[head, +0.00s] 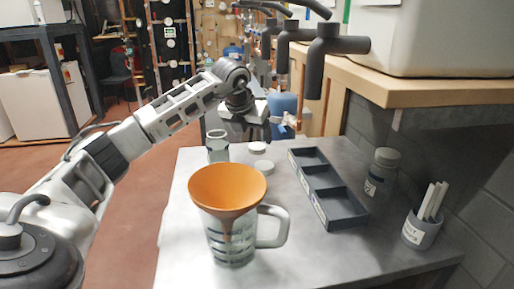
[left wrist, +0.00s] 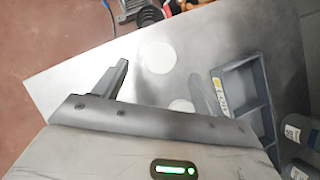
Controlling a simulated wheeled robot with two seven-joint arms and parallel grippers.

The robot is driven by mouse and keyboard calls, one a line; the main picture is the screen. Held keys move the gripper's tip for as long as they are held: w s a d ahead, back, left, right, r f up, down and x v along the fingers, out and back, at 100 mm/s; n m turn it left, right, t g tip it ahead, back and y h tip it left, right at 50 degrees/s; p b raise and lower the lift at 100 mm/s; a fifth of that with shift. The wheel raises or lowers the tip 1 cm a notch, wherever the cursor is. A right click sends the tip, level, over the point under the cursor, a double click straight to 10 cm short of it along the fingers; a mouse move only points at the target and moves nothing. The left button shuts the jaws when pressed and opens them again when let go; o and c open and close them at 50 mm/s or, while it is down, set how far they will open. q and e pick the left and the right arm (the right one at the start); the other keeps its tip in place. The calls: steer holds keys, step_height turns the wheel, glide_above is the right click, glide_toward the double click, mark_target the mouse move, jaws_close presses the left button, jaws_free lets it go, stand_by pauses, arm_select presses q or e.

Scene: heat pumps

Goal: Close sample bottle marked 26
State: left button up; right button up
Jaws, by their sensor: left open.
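A clear, lidless bottle (head: 217,148) stands near the table's left back edge in the head view; I see no readable number on it. Two white round caps lie flat on the table, a far one (head: 257,148) and a nearer one (head: 263,166). In the left wrist view the same caps show as a far disc (left wrist: 158,57) and a near disc (left wrist: 182,106). A capped bottle (head: 382,172) with a label I cannot read stands at the right. My left gripper (head: 254,138) is open and empty, above the table behind the caps. My right gripper is out of view.
An orange funnel (head: 227,190) sits in a clear jug (head: 232,246) at the front. A grey compartment tray (head: 325,190) lies right of the caps. A cup (head: 421,231) holds white sticks. A wooden shelf (head: 420,92) overhangs the right side.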

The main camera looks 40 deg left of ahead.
mark_target(257, 146)
arm_select(q)
steer(key=x, duration=0.4)
steer(key=shift+f, duration=0.15)
steer(key=c, duration=1.1)
